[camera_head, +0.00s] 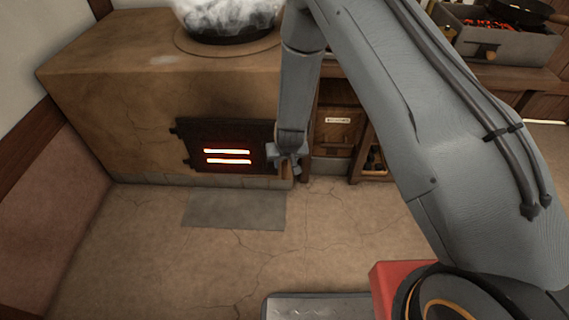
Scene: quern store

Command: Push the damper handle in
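My gripper (287,158) hangs low at the end of my arm, in front of the right edge of the stove's firebox door. Its fingers are small and partly covered by the wrist, so I cannot tell whether they are open or shut. I cannot make out the damper handle; the gripper and arm cover part of the stove front there. The clay stove (120,80) stands at the back left. Its dark iron door (215,136) is closed, with two glowing slots.
A steaming dark pot (228,33) sits on the stove. A grey plate (236,208) lies on the floor before the door. A labelled wooden drawer (332,135) is right of the gripper. A grey brazier (515,47) with glowing coals stands at upper right. The floor in front is clear.

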